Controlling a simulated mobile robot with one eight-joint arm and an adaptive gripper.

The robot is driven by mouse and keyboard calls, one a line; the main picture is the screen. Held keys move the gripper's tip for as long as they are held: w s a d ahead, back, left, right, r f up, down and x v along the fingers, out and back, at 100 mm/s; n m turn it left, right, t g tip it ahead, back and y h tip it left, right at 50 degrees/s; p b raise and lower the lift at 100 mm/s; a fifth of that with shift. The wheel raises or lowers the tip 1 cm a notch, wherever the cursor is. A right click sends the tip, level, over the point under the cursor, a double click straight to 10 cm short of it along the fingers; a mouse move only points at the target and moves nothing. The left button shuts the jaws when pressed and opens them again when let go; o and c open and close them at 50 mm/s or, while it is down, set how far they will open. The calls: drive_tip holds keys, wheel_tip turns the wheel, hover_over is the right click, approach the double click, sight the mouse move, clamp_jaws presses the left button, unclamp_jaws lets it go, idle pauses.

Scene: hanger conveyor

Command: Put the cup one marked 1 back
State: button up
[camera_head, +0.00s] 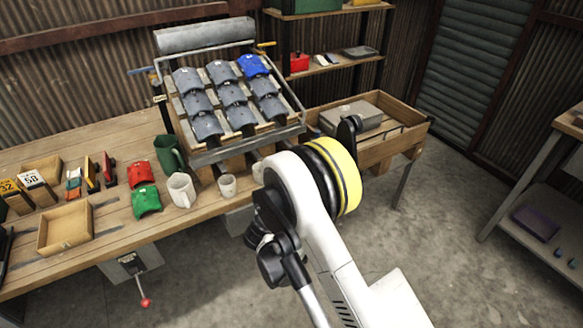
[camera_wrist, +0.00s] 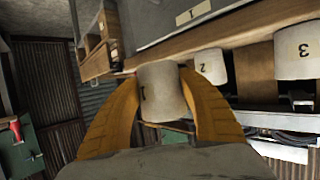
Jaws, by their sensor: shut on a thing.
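The cup marked 1 (camera_wrist: 160,95), pale and off-white, is between the two orange fingers of my gripper (camera_wrist: 158,78) in the wrist view. The fingers are shut on its sides. Its top end is close to the edge of a wooden board (camera_wrist: 240,22); I cannot tell whether they touch. A cup marked 2 (camera_wrist: 210,66) and a cup marked 3 (camera_wrist: 297,50) are to the right, beside the same board. A plate marked 1 (camera_wrist: 194,12) is on the surface above the cup. In the head view my arm hides the gripper.
In the head view, a rack of grey and blue curved pieces (camera_head: 228,95) stands on the wooden bench (camera_head: 100,145). Open floor lies right.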

drive_tip(key=w+b, duration=0.1)
drive_tip(key=w, duration=0.3)
drive_tip(key=w+d+b, duration=0.1)
drive_tip(key=w, duration=0.4)
drive_tip(key=w+b, duration=0.1)
drive_tip(key=w, duration=0.3)
drive_tip(key=shift+w+d+f, duration=0.1)
drive_tip(key=shift+w+d, duration=0.3)
drive_tip(key=b+x, duration=0.2)
drive_tip(key=x, duration=0.2)
drive_tip(key=shift+b, duration=0.4)
drive_tip(key=shift+f, duration=0.15)
drive_tip(key=o, duration=1.2)
